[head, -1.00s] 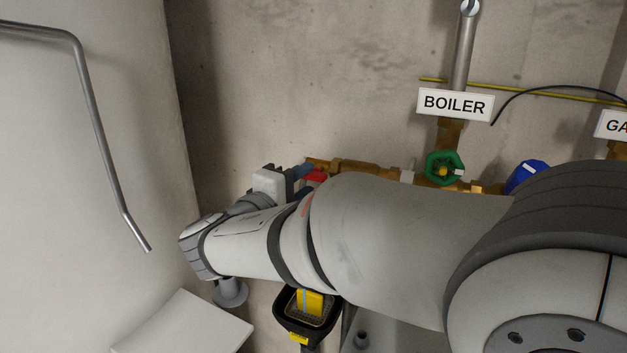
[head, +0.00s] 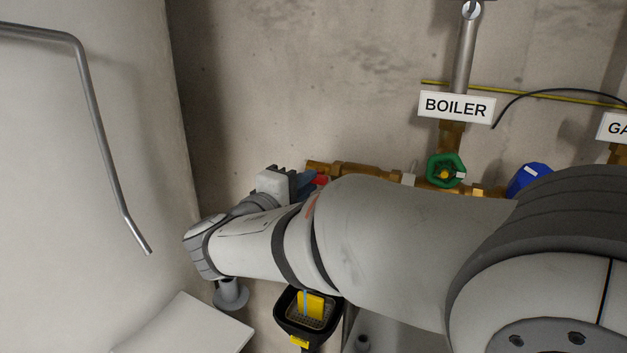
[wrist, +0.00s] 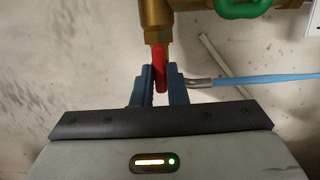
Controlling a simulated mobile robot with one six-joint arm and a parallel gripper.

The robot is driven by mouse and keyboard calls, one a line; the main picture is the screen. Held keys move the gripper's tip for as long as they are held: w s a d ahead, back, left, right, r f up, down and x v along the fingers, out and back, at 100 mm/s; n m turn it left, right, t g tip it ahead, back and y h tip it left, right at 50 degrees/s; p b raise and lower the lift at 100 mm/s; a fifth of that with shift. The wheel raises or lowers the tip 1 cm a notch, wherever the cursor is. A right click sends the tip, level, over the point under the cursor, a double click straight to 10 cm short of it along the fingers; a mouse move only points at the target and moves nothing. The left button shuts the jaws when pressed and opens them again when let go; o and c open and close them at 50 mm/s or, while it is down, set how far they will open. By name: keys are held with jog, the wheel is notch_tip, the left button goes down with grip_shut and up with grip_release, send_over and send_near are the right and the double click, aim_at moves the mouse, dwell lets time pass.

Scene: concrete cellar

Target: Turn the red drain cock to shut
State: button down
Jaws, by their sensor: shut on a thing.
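The red drain cock (wrist: 160,55) shows in the wrist view as a red handle below a brass fitting (wrist: 156,22). My gripper (wrist: 160,76) is shut on the red handle, with one blue finger on each side of it. In the head view a small part of the red cock (head: 321,181) shows beside the blue fingers of my gripper (head: 306,181). My arm hides most of the cock there.
A green handwheel (head: 446,171) sits under the BOILER sign (head: 457,106), with a blue handle (head: 528,179) to its right. A brass pipe (head: 345,170) runs along the wall. A blue tube (wrist: 260,79) lies right of my fingers.

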jog(key=shift+f+b, duration=0.15)
jog(key=shift+b, duration=0.45)
jog(key=m+b, duration=0.3)
jog(key=b, duration=0.3)
jog(key=shift+m+y, duration=0.3)
jog(key=shift+r+m+b, duration=0.2)
jog(key=shift+m+b, duration=0.2)
jog(key=shift+b, duration=0.2)
jog(key=shift+f+b, duration=0.15)
jog(key=shift+b, duration=0.4)
jog(key=m+b, duration=0.3)
jog(key=b, duration=0.3)
jog(key=shift+m+g, duration=0.4)
jog(key=shift+r+y, duration=0.2)
jog(key=shift+y, duration=0.2)
